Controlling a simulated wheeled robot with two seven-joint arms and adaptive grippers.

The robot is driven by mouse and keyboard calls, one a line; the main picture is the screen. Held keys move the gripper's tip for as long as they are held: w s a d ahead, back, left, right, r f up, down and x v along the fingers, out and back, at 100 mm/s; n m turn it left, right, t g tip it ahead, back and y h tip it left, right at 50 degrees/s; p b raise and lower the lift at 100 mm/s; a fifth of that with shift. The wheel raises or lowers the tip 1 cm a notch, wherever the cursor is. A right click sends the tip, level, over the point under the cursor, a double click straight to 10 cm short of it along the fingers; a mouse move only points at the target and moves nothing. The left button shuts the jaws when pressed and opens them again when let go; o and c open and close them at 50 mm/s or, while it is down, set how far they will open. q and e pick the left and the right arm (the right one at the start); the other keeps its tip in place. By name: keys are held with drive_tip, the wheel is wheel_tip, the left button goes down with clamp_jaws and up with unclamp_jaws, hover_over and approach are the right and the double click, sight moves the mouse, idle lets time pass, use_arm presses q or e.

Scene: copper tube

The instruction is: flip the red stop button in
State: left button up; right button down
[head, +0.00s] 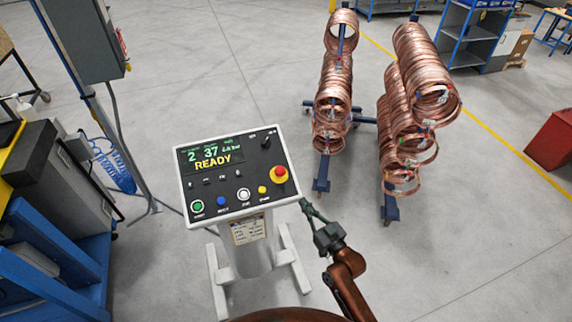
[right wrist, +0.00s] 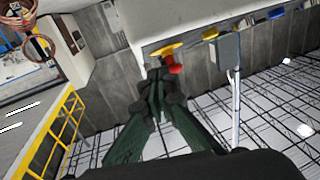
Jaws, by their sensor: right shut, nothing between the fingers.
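The red stop button (head: 279,173) is a round red knob on a yellow disc. It sits at the right side of the tilted control panel (head: 225,168), whose screen reads READY. My right gripper (head: 304,203) is just beyond the panel's right edge, to the lower right of the button. Its fingers are shut with nothing between them. In the right wrist view the red button (right wrist: 174,69) sticks out from its yellow disc, just right of the fingertips (right wrist: 154,68). I cannot tell whether they touch. My left gripper is not in view.
Green, blue, white and yellow buttons line the panel's lower edge; a black knob (head: 266,142) sits at its upper right. Racks of copper coils (head: 333,95) stand behind. A blue bench (head: 60,270) is at left.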

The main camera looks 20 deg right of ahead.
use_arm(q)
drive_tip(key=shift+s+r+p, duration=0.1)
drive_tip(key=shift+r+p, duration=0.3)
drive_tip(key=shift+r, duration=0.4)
use_arm(e)
wheel_tip(320, 180, up, 9)
drive_tip(key=a+t+y, duration=0.1)
drive_tip(key=shift+s, duration=0.4)
drive_tip(key=shift+f, duration=0.1)
wheel_tip(320, 180, up, 2)
drive_tip(key=p, duration=0.3)
hover_over(280, 172)
drive_tip(key=d+r+v, duration=0.1)
drive_tip(key=v, duration=0.4)
drive_tip(key=w+f, duration=0.1)
drive_tip(key=w+a+f, duration=0.1)
drive_tip(key=f, duration=0.1)
drive_tip(key=shift+w+f, duration=0.15)
drive_tip(key=shift+f, duration=0.3)
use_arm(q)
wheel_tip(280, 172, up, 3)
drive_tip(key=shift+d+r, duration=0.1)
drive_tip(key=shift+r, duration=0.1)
